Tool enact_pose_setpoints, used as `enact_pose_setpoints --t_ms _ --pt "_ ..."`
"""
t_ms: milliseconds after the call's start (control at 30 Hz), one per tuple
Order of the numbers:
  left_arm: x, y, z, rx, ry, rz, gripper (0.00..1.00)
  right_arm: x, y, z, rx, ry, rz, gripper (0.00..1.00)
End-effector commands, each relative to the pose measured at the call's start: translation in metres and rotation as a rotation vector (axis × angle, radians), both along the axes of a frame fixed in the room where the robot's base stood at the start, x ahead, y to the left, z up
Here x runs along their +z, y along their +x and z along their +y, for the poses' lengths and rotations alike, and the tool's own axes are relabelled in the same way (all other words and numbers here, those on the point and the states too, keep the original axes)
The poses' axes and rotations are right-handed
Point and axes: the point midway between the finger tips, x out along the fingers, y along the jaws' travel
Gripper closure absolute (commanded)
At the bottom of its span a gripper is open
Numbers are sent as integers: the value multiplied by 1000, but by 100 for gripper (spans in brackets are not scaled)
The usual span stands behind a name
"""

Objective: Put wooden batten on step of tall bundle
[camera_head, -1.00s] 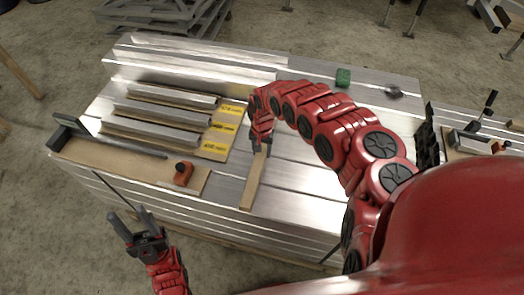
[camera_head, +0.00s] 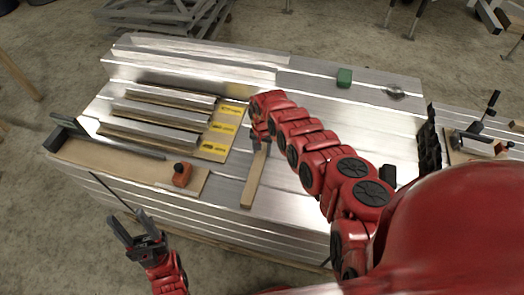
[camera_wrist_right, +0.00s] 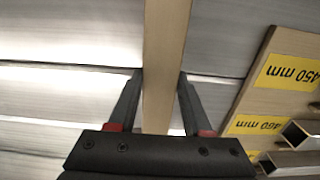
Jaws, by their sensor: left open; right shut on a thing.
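The wooden batten (camera_head: 255,180) is a narrow, light-brown strip over the aluminium stack (camera_head: 295,190), its near end towards the front edge. My right gripper (camera_head: 260,143) is shut on the batten near its far end. In the right wrist view, the batten (camera_wrist_right: 166,40) runs between the two fingers of this gripper (camera_wrist_right: 160,80). I cannot tell whether the batten touches the metal. A raised, stepped part of the stack (camera_head: 200,62) lies at the back left. My left gripper (camera_head: 129,222) is open and empty, in front of the stack's front left.
A board with several metal tubes and yellow labels (camera_head: 222,128) lies left of the batten. A green block (camera_head: 344,77) and a round metal piece (camera_head: 395,92) lie at the back right.

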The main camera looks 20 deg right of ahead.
Motion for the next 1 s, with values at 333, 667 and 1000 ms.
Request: enact_pose_setpoints --t_ms 333,667,1000 --pt "-2 0 0 0 0 0 50 -2 0 0 0 1 -1 32" --pt "-1 0 0 0 0 0 50 -2 0 0 -1 1 -1 21" --pt "21 0 0 0 0 0 50 44 3 -1 1 0 -5 21"
